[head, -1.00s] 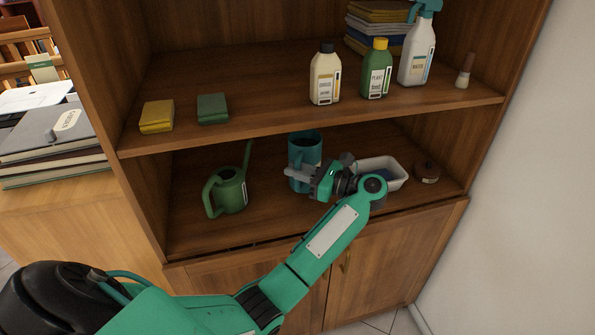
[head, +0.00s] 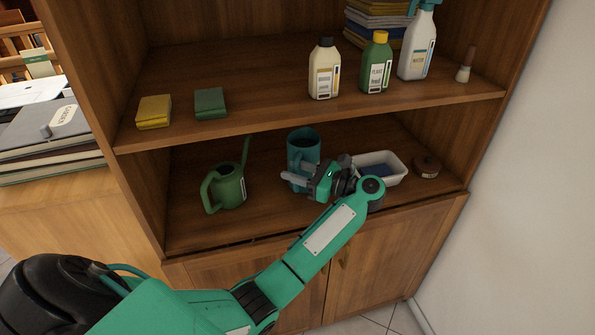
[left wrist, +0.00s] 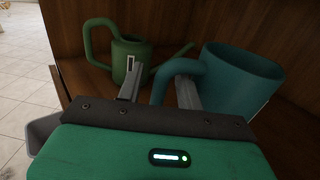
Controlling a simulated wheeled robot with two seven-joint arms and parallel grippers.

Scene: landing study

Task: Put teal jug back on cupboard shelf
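The teal jug (head: 303,147) stands upright on the lower cupboard shelf (head: 265,215), near its middle. It also shows at the right of the left wrist view (left wrist: 243,85), with its handle towards my gripper. My left gripper (head: 288,174) is at the near side of the jug, and its fingers are apart. In the left wrist view the fingers (left wrist: 160,88) stand on either side of the handle's outer part, with the right finger at the handle's loop. Whether either finger touches the handle I cannot tell. My right gripper is out of view.
A green watering can (head: 227,188) stands left of the jug. A white tray (head: 398,168) and a brown round item (head: 427,166) are to the right.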

